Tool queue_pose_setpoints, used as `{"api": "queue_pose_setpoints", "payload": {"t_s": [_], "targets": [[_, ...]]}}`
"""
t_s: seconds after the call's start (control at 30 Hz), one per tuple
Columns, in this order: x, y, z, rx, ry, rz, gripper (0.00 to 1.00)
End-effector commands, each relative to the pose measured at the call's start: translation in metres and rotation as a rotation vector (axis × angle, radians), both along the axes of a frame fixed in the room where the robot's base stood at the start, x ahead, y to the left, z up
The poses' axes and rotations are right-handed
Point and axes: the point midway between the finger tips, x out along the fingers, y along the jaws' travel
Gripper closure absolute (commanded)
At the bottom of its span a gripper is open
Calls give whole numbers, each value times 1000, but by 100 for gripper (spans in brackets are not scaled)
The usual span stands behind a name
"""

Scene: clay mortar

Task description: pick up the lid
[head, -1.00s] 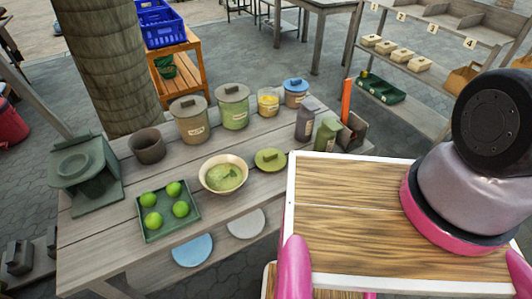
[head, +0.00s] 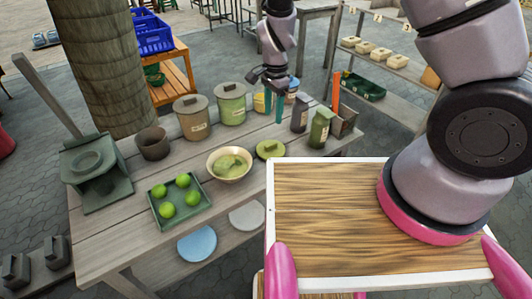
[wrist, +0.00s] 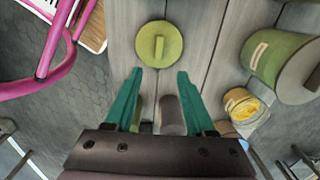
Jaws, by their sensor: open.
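The lid (head: 270,149) is a flat round green disc with a bar-shaped handle. It lies on the wooden table, right of a cream bowl (head: 229,165). In the wrist view the lid (wrist: 159,44) lies just beyond the fingertips, its handle roughly in line with the gap between them. My gripper (head: 274,117) has teal fingers pointing down. It is open and empty, above the table behind the lid, and apart from it. The wrist view also shows both fingers (wrist: 160,76) spread apart.
Lidded canisters (head: 231,104) stand at the back of the table (head: 120,226). A dark bottle (head: 300,115) and a green bottle (head: 320,127) stand right of my gripper. A jar with yellow contents (wrist: 240,105) is close by. A tray (head: 205,203) of green fruit is front left.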

Motion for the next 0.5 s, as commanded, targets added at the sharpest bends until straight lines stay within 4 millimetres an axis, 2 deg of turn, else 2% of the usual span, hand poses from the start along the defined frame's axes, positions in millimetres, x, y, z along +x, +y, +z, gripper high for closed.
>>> {"api": "queue_pose_setpoints", "payload": {"t_s": [0.33, 0.5], "targets": [[-3, 0, -52, -26, 6, -13, 45], [-3, 1, -69, -23, 2, -12, 45]]}}
